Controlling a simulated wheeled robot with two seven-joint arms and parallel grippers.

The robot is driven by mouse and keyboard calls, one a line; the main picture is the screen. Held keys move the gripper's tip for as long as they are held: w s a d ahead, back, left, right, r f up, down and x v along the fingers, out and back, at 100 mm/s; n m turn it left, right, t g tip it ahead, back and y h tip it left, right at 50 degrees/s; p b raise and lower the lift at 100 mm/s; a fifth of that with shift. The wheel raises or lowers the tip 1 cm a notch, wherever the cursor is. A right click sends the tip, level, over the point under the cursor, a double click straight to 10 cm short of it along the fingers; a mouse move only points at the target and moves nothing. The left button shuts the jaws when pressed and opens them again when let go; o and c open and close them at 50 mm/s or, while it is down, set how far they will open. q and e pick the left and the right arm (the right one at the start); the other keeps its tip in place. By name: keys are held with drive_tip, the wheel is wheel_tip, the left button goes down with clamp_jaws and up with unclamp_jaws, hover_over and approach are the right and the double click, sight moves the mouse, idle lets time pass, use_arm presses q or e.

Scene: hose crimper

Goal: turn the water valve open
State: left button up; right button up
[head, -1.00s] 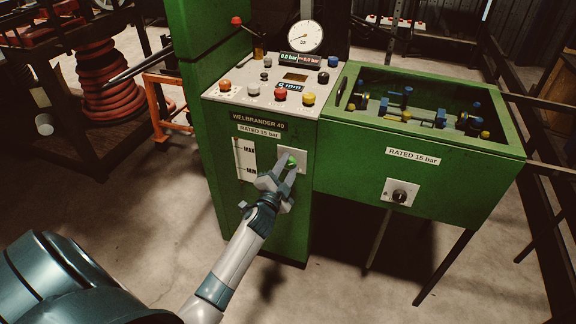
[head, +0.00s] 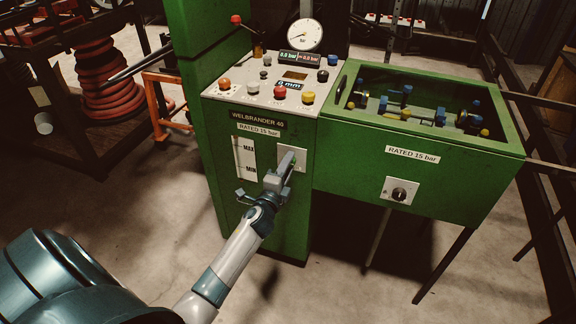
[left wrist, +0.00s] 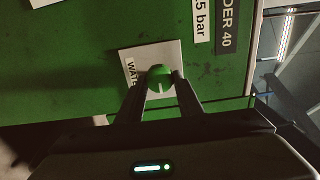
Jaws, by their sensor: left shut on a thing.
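The water valve is a round green knob (left wrist: 160,80) on a white plate (left wrist: 165,52) whose label is partly hidden; the part that shows reads "WAT". The plate (head: 299,156) is on the front of the green machine in the head view, where my fingers cover most of the knob. My left gripper (head: 288,162) reaches up to the plate. In the left wrist view its two fingers (left wrist: 158,92) stand on either side of the knob and are shut on it. My right gripper is not in view.
The green machine has a control panel (head: 265,98) with several coloured buttons and a pressure gauge (head: 304,35) above. A green test tank (head: 450,165) with a knob plate (head: 399,191) adjoins on the right. A red hose coil (head: 103,80) stands at the left. The floor in front is clear.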

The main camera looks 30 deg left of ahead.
use_arm(q)
drive_tip(key=shift+f, duration=0.1)
drive_tip(key=o, duration=1)
drive_tip(key=b+v, duration=0.1)
drive_tip(key=v, duration=1.6)
drive_tip(key=shift+s, duration=0.25)
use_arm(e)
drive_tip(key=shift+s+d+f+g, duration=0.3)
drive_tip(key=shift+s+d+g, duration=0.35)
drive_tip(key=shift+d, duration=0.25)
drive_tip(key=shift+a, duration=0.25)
